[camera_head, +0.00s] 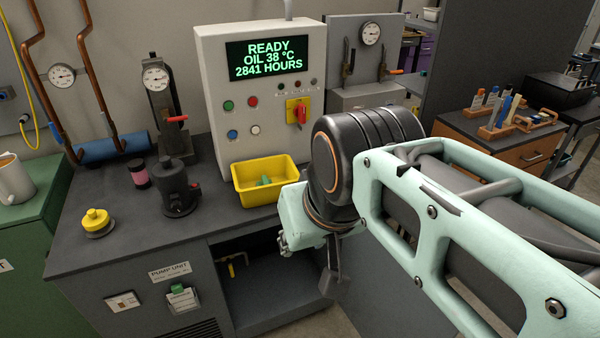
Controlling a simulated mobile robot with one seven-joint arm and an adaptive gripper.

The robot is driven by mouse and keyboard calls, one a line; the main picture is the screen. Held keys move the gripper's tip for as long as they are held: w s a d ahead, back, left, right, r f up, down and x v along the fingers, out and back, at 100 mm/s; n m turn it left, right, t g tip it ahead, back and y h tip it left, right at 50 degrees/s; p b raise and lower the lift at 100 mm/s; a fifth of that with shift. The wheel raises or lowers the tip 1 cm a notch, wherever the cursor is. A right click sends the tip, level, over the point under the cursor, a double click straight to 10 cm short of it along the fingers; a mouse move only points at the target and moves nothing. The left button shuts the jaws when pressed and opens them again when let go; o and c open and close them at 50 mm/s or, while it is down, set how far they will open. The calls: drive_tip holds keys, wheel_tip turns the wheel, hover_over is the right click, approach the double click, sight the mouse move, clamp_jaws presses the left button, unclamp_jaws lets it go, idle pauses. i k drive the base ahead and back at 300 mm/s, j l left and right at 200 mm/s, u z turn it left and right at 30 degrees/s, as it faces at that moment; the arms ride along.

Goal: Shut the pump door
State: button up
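The pump cabinet's opening (262,290) is in the bench front, right of the "PUMP UNIT" label (170,272). It stands uncovered, and its dark inside shows a small yellow-handled valve or pipe (232,264). A flat grey panel (385,300) at the right of the opening looks like the pump door standing open; my arm hides much of it. My gripper (335,284) points down in front of the opening's right side, close to this panel. Whether it touches the panel is not clear. Its fingers are mostly hidden, and I see nothing held.
The bench top (130,225) carries a yellow bin (240,190), a black pump-like fitting (178,190) and a yellow knob (97,222). A control box (260,105) reads READY. A wooden drawer cabinet (535,158) stands at the right. A strip of floor shows below the opening.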

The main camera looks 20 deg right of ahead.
sight(382, 300)
drive_tip(key=k+l+u, duration=0.15)
drive_tip(key=l, duration=0.2)
drive_tip(key=k+l+u, duration=0.35)
drive_tip(key=l, duration=0.25)
drive_tip(key=l+u, duration=0.1)
drive_tip(key=l, duration=0.3)
drive_tip(key=k+l+u, duration=0.15)
drive_tip(key=l, duration=0.2)
drive_tip(key=k+l+u, duration=0.15)
drive_tip(key=l, duration=0.2)
drive_tip(key=l+u, duration=0.1)
drive_tip(key=l, duration=0.4)
drive_tip(key=k+l+u, duration=0.1)
drive_tip(key=l, duration=0.4)
drive_tip(key=k+l+u, duration=0.1)
drive_tip(key=l, duration=0.4)
drive_tip(key=i+l+u, duration=0.4)
drive_tip(key=l, duration=0.2)
drive_tip(key=k+l+u, duration=0.2)
drive_tip(key=k+l, duration=0.1)
